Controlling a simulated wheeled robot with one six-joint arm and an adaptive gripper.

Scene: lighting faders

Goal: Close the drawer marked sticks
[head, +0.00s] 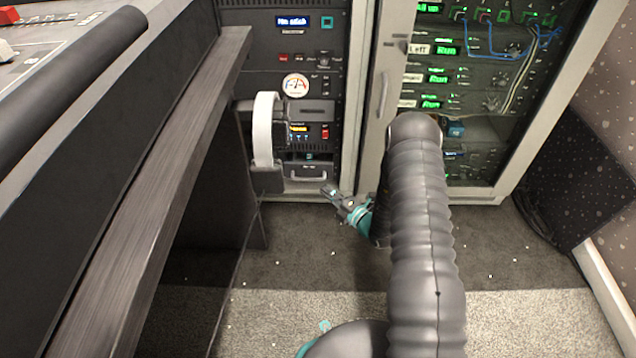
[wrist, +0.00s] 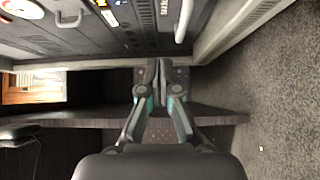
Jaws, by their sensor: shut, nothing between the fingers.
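A dark drawer front (head: 305,172) with a pale bar handle is at the bottom of the left rack in the head view. Its label is too small to read, and I cannot tell how far it stands out. A pale curved handle (wrist: 183,20) on a dark front shows at the top of the wrist view. My gripper (head: 333,194) is low, just right of the drawer front and apart from it in the head view. In the wrist view my gripper (wrist: 160,66) has its fingers together, empty, with the handle beyond the fingertips.
The left rack (head: 262,58) holds several dark panels. A glass-doored cabinet (head: 385,95) with green displays stands to its right. A wooden desk edge (head: 150,190) runs along the left, and headphones (head: 265,130) hang before the rack. Carpet (head: 300,250) in front is mostly open.

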